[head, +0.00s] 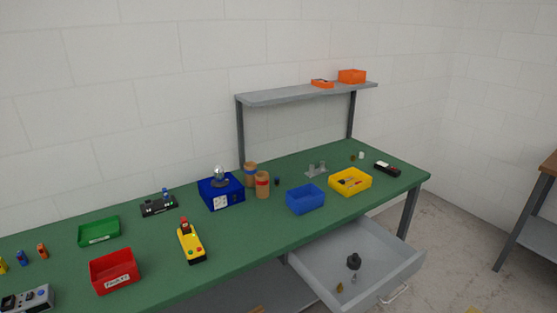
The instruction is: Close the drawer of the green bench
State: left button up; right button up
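The green bench (243,247) runs from the lower left to the right against the white wall. Its grey drawer (376,247) stands pulled out under the right part of the bench top. The drawer has a light handle (395,294) on its front panel. A dark knob-like part (354,261) and small brass-coloured pieces (339,287) lie inside it. Neither of my grippers shows in the head view, and nothing is touching the drawer.
On the bench stand a red bin (114,271), a green bin (99,232), a blue bin (306,199), a yellow bin (350,182) and a yellow control box (191,242). A grey shelf (290,95) rises behind. Another table (549,163) stands at right, with clear floor (455,245) between.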

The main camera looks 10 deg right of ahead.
aim_at(388, 262)
jog(key=z, duration=1.15)
